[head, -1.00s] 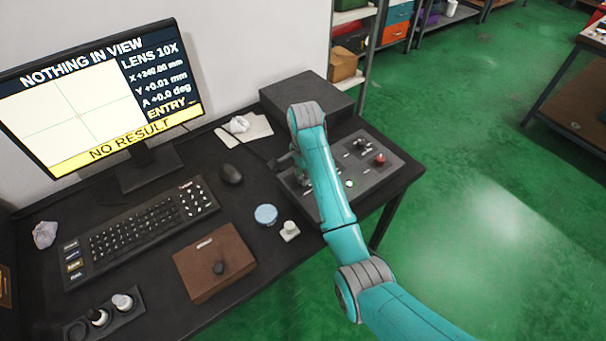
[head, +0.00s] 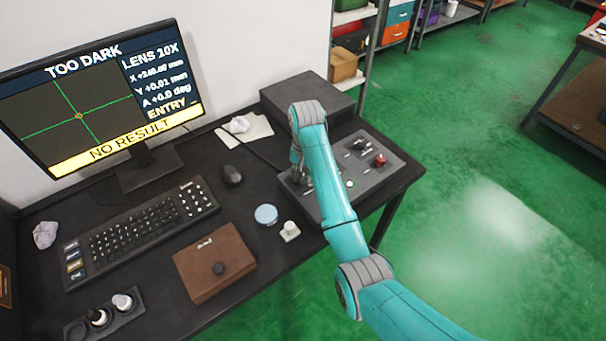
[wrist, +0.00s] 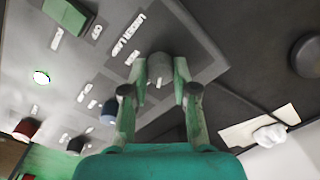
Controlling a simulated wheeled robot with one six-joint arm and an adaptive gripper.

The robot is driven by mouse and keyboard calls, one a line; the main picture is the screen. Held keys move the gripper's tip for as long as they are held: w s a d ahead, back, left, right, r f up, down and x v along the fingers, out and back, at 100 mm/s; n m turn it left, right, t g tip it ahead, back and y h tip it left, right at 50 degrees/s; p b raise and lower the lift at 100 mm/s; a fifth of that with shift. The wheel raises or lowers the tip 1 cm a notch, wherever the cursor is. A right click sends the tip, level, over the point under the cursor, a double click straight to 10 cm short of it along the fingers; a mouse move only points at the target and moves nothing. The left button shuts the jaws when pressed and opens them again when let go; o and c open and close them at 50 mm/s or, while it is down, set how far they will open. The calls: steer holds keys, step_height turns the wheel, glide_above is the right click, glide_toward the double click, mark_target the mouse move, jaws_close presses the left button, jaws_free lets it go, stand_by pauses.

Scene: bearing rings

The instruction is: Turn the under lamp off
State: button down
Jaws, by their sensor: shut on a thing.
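The monitor (head: 85,110) in the head view reads "TOO DARK" and "NO RESULT", with a dark picture and a green cross. The control panel (head: 372,180) lies on the desk's right part, partly behind my arm. In the wrist view a grey knob (wrist: 159,68) stands on the panel between my fingers, beside a white label too blurred to read surely. My gripper (wrist: 160,78) is shut on this knob. In the head view my gripper (head: 302,175) is over the panel's left end, and the knob is hidden there.

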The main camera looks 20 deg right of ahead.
steer(key=n, duration=0.5)
steer(key=shift+n, duration=0.3)
steer(key=n, duration=0.5)
steer(key=shift+a, duration=0.1)
steer(key=shift+n, duration=0.3)
steer(key=c, duration=0.9)
jaws_free()
